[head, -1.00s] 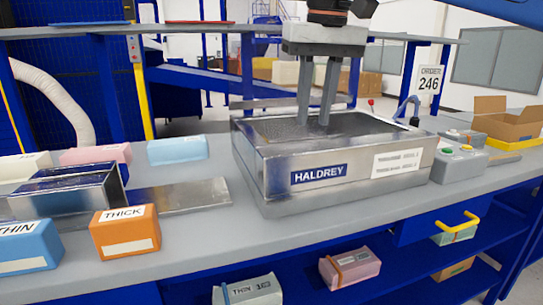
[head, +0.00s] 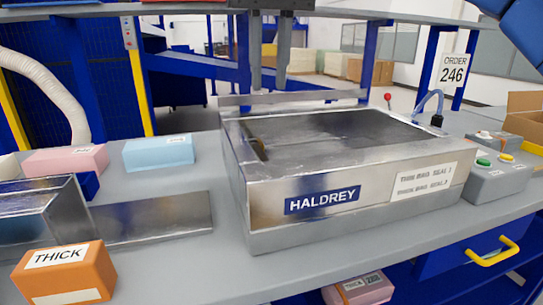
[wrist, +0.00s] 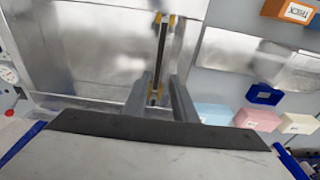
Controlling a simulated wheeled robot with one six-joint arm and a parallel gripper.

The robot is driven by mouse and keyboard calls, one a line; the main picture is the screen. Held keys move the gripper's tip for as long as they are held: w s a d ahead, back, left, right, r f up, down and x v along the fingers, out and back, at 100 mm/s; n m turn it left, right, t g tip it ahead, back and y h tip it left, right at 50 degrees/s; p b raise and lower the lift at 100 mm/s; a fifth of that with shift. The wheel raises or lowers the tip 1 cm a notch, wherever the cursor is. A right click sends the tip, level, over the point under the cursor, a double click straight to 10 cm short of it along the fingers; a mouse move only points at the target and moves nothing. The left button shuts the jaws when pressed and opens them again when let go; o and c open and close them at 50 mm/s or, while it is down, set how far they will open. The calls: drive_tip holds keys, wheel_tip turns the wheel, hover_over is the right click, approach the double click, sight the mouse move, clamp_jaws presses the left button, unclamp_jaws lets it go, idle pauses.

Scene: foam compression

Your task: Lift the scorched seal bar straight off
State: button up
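The HALDREY sealing machine (head: 330,170) stands on the grey bench, its metal top facing up. A narrow dark bar with yellow end pieces, which looks like the seal bar (wrist: 162,52), lies along the machine top in the wrist view. In the head view only a small brownish end (head: 257,147) shows near the left of the top. Scorching cannot be made out. My gripper (head: 268,80) points down above the machine's back left; it also shows in the wrist view (wrist: 160,88). Its two grey fingers are apart, with nothing between them, on either side of the bar's line.
An orange THICK box (head: 65,272), a pink box (head: 66,160) and a blue box (head: 158,154) stand left of the machine. A flat metal plate (head: 150,218) lies beside it. A control box (head: 497,175) stands at right. A shelf edge runs behind.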

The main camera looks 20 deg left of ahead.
approach(260, 154)
drive_tip(key=s+d+f, duration=0.2)
drive_tip(key=s, duration=0.1)
drive_tip(key=shift+d+f, duration=0.15)
drive_tip(key=shift+w+a+f, duration=0.15)
drive_tip(key=shift+f, duration=0.85)
drive_tip(key=shift+w+a+f, duration=0.1)
drive_tip(key=shift+w+f, duration=0.1)
drive_tip(key=shift+f, duration=0.8)
drive_tip(key=shift+w+a+f, duration=0.15)
drive_tip(key=shift+f, duration=0.85)
drive_tip(key=shift+c, duration=0.3)
clamp_jaws()
